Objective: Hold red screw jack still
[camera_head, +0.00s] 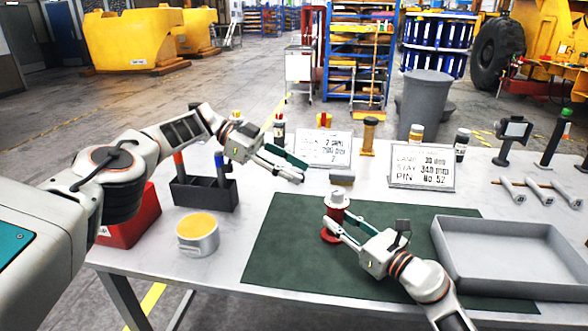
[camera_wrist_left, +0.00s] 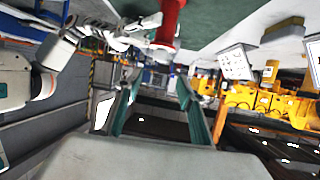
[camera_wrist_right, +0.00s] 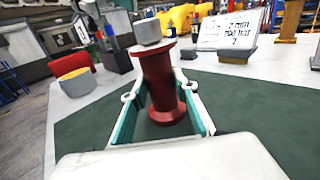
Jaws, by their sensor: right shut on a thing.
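The red screw jack (camera_head: 334,216) stands upright on the dark green mat (camera_head: 282,245), with a pale grey cap on top. In the right wrist view its red body (camera_wrist_right: 160,85) sits between the two fingers. My right gripper (camera_head: 336,228) is shut on the jack, low on its body. My left gripper (camera_head: 302,170) is open and empty, above the table, up and to the left of the jack. In the left wrist view the jack's red body (camera_wrist_left: 168,22) shows at the top edge, apart from the left fingers.
A grey tray (camera_head: 462,275) lies right of the jack. Two sign boards (camera_head: 322,148) (camera_head: 422,168), a small grey block (camera_head: 342,177) and a brass-coloured post (camera_head: 369,136) stand behind it. A yellow-topped tin (camera_head: 198,234), a black holder (camera_head: 203,193) and a red bin (camera_head: 130,222) are at left.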

